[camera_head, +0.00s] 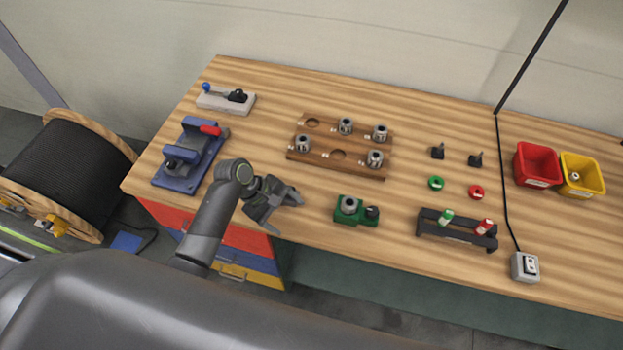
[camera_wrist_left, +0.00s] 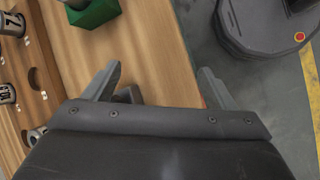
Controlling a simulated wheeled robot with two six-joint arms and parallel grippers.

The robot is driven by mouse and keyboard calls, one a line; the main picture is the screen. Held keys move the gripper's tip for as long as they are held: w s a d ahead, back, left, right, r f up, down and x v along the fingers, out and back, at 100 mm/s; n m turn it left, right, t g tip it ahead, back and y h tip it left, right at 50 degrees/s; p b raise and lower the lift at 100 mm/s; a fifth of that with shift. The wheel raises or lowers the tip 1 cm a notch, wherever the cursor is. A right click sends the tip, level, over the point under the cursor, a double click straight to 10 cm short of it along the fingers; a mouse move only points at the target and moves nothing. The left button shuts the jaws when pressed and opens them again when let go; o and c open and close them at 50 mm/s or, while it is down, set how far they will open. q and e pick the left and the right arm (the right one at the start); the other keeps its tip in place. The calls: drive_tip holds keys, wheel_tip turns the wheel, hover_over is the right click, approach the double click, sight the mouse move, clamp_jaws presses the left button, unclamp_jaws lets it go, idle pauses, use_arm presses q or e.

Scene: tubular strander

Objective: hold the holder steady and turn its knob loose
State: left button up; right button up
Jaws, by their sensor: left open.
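The green holder (camera_head: 345,217) sits near the front edge of the bench, with a grey metal cylinder (camera_head: 349,204) standing in it and a black knob (camera_head: 372,212) at its right end. Part of the green holder (camera_wrist_left: 97,12) also shows at the top of the left wrist view; its knob cannot be made out there. My left gripper (camera_head: 286,212) is open and empty, to the left of the holder and apart from it. Its two fingers (camera_wrist_left: 160,88) stand wide apart over the bench edge in the left wrist view. My right gripper is not in view.
A wooden rack (camera_head: 340,171) with several metal cylinders lies behind the holder. A blue fixture (camera_head: 178,182) stands at left, a black stand (camera_head: 457,232) with green and red pieces at right. Red (camera_head: 537,165) and yellow (camera_head: 581,176) bins stand further right.

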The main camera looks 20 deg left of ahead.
sight(340, 205)
use_arm(q)
drive_tip(key=w+d+r+n+g+h, duration=0.1)
drive_tip(key=w+d+r+n+h, duration=0.25)
drive_tip(key=w+d+n, duration=0.35)
drive_tip(key=shift+m+y, duration=0.25)
drive_tip(key=shift+m, duration=0.45)
drive_tip(key=f+b, duration=0.1)
drive_tip(key=b, duration=0.1)
drive_tip(key=d+f+b, duration=0.1)
drive_tip(key=f+b, duration=0.1)
drive_tip(key=w+d+f+b, duration=0.1)
drive_tip(key=b, duration=0.2)
drive_tip(key=shift+f, duration=0.15)
drive_tip(key=x, duration=0.3)
drive_tip(key=shift+d, duration=0.35)
drive_tip(key=shift+d+f, duration=0.4)
drive_tip(key=shift+d, duration=0.05)
drive_tip(key=c, duration=1.4)
drive_tip(key=shift+c, duration=0.2)
